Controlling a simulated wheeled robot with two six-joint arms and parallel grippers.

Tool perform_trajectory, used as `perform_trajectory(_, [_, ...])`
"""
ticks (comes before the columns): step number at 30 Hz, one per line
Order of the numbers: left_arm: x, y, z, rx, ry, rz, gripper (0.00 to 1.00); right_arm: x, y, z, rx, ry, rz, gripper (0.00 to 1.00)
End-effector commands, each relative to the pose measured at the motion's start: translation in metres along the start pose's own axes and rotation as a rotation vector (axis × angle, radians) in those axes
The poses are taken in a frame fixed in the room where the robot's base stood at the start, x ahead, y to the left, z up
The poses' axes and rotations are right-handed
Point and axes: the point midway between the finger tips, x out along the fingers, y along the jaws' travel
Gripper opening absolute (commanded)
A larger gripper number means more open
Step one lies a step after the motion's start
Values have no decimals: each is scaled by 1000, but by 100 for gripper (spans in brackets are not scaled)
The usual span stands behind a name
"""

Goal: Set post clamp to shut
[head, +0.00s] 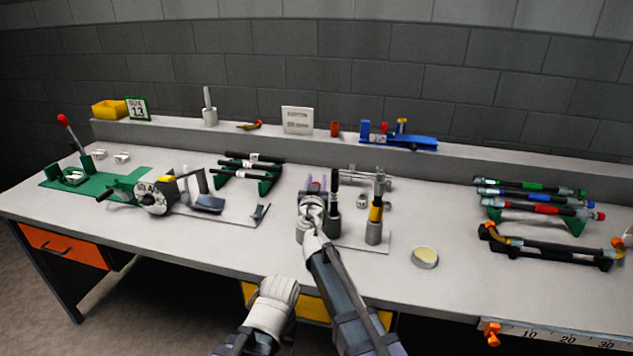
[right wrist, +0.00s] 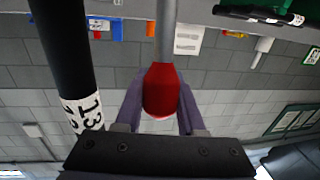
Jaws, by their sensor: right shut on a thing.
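The post clamp looks to be the metal fixture on a light base plate (head: 365,243) at the middle front of the bench, with a grey lever tipped by a red grip. My right gripper (head: 315,186) reaches over it. In the right wrist view the red grip (right wrist: 161,92) sits between my two purple fingers, shut on its sides, with its grey rod (right wrist: 166,35) running up the picture. My own wrist hides much of the clamp in the head view. My left arm's white end (head: 272,305) is low, before the bench edge; its fingers do not show clearly.
A black post (head: 334,205) stands close beside the right gripper; a black bar with a 13 label (right wrist: 66,60) is near in the wrist view. A yellow-banded post (head: 375,220) and a round tin (head: 425,257) stand right. The crimper (head: 155,198) is left.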

Motion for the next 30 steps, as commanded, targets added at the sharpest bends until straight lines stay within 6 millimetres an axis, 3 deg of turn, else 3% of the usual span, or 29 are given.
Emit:
perform_trajectory(11, [3, 0, 0, 0, 0, 0, 50, -1, 0, 2, 1, 7, 1, 0])
perform_trajectory(30, [77, 7, -4, 0, 0, 0, 50, -32, -4, 11, -48, 306, 8, 0])
